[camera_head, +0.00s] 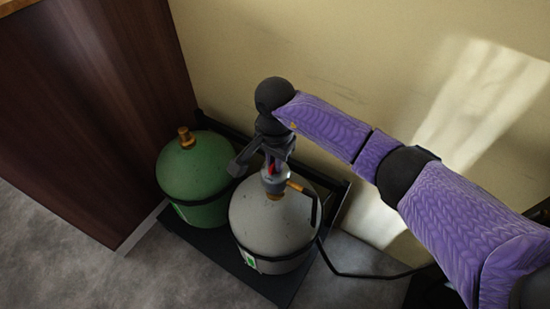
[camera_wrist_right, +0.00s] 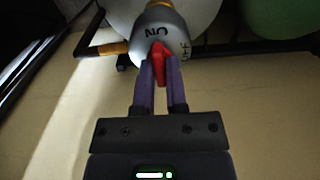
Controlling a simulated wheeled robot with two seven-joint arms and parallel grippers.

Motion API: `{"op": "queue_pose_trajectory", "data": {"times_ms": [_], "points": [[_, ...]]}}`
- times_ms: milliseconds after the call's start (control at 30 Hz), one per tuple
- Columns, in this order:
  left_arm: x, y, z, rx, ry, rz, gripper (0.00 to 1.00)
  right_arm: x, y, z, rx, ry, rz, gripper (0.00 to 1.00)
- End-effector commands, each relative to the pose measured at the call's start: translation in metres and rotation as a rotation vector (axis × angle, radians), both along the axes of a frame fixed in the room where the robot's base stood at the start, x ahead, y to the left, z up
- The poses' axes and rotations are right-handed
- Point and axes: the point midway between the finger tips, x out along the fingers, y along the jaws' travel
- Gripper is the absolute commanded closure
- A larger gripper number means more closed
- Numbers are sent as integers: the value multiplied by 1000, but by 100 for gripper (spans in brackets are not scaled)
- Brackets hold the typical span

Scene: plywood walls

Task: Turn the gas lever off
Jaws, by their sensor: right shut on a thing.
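The red gas lever (camera_wrist_right: 160,50) sits on a grey round valve head (camera_wrist_right: 172,28) marked ON and OFF. In the head view the right gripper (camera_head: 272,161) reaches down onto the valve on top of the grey gas bottle (camera_head: 268,228), and only a little of the lever (camera_head: 270,168) shows. My left gripper is not in view.
A green gas bottle (camera_head: 190,180) with a brass valve stands beside the grey one on a black tray (camera_head: 285,288). A black hose (camera_head: 368,275) runs right from the grey bottle. A dark wood cabinet (camera_head: 85,110) is at left, and a plain wall (camera_head: 340,45) is behind.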

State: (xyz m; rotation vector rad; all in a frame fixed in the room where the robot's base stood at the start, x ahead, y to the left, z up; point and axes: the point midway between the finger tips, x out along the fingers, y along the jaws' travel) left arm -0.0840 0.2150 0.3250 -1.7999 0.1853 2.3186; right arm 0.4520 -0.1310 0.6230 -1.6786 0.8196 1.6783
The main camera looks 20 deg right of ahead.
Motion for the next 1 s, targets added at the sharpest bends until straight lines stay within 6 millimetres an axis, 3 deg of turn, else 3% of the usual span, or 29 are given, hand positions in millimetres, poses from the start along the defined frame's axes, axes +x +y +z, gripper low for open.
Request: {"op": "queue_pose_trajectory", "data": {"times_ms": [467,1000], "points": [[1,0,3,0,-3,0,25,0,0,1,0,0,-64,100],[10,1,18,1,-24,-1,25,0,-1,3,-1,-1,-525,100]]}}
